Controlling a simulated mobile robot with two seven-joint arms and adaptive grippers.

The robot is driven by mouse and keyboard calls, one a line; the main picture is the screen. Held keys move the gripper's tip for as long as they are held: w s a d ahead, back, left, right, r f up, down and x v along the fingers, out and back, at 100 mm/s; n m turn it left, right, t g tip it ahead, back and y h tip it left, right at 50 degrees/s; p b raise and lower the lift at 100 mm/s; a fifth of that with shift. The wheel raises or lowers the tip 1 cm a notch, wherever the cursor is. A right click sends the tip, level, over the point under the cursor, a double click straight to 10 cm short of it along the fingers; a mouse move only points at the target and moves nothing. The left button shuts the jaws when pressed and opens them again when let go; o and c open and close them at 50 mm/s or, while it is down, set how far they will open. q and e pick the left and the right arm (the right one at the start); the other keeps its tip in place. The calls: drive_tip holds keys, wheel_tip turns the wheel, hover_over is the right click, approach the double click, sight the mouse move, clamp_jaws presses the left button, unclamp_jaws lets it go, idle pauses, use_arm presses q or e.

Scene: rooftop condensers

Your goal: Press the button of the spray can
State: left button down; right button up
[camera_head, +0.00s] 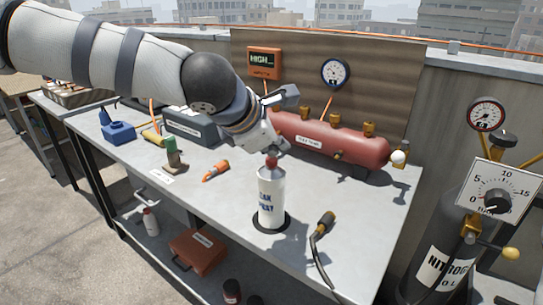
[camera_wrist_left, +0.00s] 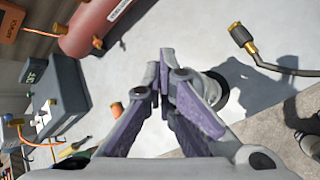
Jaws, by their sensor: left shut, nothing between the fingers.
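The spray can (camera_head: 271,200) is white with dark blue lettering and a red top (camera_head: 271,162). It stands upright on a dark round base on the grey bench. My left gripper (camera_head: 278,150) is shut and empty, its fingertips close above the red top in the head view; I cannot tell whether they touch it. In the left wrist view the shut fingers (camera_wrist_left: 162,68) hide most of the can, and only part of its pale side and dark base ring (camera_wrist_left: 219,90) shows behind them. My right gripper is out of view.
A red tank (camera_head: 330,142) with brass fittings lies behind the can. A hose with a brass end (camera_head: 323,226) is right of it, and an orange tool (camera_head: 215,171) lies left. A nitrogen cylinder (camera_head: 440,265) stands at the right. The bench front is clear.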

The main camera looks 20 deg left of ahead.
sight(274, 159)
use_arm(q)
drive_tip(key=shift+f, duration=0.25)
drive_tip(key=shift+r, duration=0.1)
idle(0.3)
drive_tip(key=shift+r, duration=0.9)
drive_tip(key=shift+r, duration=2.5)
